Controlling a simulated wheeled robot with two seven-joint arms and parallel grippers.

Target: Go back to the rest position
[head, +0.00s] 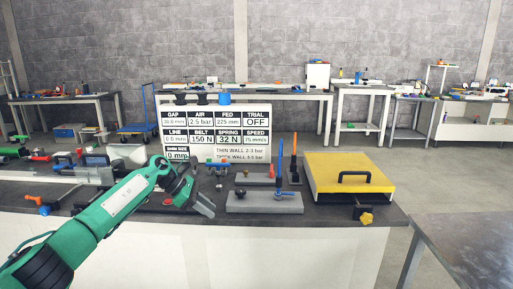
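My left arm comes in from the lower left in green, and its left gripper (205,204) is above the front part of the dark bench top (330,216). The grey fingers point down and to the right, just left of a grey block fixture (264,202). I see nothing clearly held, and the gap between the fingertips is too small to judge. My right gripper is not in view.
A white settings board (215,132) stands behind the fixture. A yellow plate with a black handle (348,177) lies at the bench's right end. Blue and orange upright levers (279,160) stand near the fixture. Clamps and rails (70,170) crowd the left. Open floor lies beyond.

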